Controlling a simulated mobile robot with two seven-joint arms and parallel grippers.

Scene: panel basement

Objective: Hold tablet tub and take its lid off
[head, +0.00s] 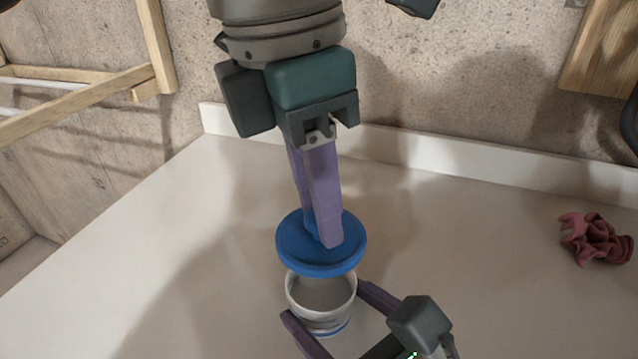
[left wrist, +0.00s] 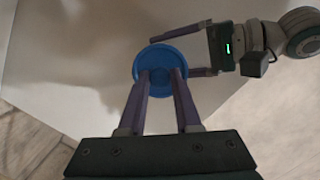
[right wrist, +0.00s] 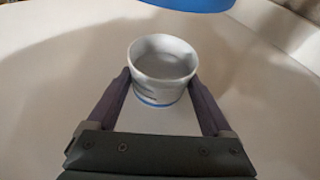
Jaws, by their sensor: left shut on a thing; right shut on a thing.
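The blue round lid (head: 290,250) is off the tub and hangs a little above it. My left gripper (head: 328,238) comes down from above and is shut on the lid's raised middle. The lid also shows between the left fingers in the left wrist view (left wrist: 161,58). The white tablet tub (head: 321,303) stands upright on the counter with its mouth open. My right gripper (head: 325,312) is shut around the tub's sides, low down. In the right wrist view the tub (right wrist: 162,72) has a blue band near its base, and the lid (right wrist: 195,4) shows above it, apart from the rim.
A white counter (head: 180,260) lies under the tub, with a low raised edge (head: 430,150) along the concrete wall. A crumpled dark red cloth (head: 594,238) lies at the right. A wooden rack (head: 90,85) stands beyond the counter at left. The counter's left part is clear.

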